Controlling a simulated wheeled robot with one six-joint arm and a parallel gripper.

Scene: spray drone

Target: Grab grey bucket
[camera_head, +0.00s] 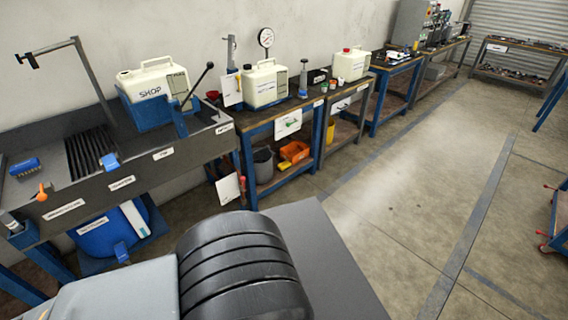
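A dark grey bucket (263,166) stands on the lower shelf of a blue-legged workbench (262,131), left of an orange bin. The table top is above it and a blue leg stands close to its left side. My gripper is not in view. A black ribbed part and a light grey part at the bottom of the picture seem to be my own arm, far nearer the camera than the bucket.
An orange bin (294,152) and a yellow container (330,131) sit on low shelves to the right. White jugs (265,84) stand on the bench tops. A blue drum (108,231) is under the left bench. The concrete floor (390,190) at right is open.

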